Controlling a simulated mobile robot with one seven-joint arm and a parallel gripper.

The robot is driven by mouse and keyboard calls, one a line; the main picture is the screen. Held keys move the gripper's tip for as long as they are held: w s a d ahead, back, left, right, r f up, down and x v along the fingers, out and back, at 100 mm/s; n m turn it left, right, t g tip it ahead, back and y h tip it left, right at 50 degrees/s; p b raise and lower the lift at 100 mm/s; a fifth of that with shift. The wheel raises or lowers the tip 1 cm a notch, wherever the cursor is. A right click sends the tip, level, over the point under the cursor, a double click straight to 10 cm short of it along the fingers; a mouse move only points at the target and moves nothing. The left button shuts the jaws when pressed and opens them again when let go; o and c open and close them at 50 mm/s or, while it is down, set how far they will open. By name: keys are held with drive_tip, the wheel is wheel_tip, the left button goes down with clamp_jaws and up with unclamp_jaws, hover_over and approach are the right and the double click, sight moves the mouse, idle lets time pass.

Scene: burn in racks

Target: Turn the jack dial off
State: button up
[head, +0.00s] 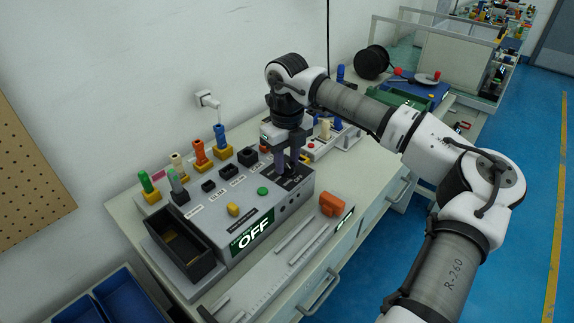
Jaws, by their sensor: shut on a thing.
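A grey test box (215,224) sits on the workbench, with a lit sign (252,234) on its front reading OFF. My gripper (286,176) points down at the right end of the box's top panel, over a dark area with white markings. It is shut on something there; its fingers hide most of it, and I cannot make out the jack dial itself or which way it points. A yellow knob (233,209) and a green button (262,191) stand on the top panel to the left of my gripper.
Several coloured plugs, including an orange one (198,150) and a blue one (220,136), stand in yellow holders behind the box. A black open bin (187,252) is at its left end. An orange block (332,204) lies to the right. Blue bins (118,299) are at lower left.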

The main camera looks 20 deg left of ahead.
sight(287, 164)
drive_tip(key=n+b, duration=0.1)
drive_tip(key=n, duration=0.3)
drive_tip(key=shift+n, duration=0.4)
idle(0.4)
drive_tip(key=o, duration=1)
wheel_tip(287, 164, up, 14)
drive_tip(key=shift+f+b, duration=0.1)
drive_tip(key=shift+b, duration=0.6)
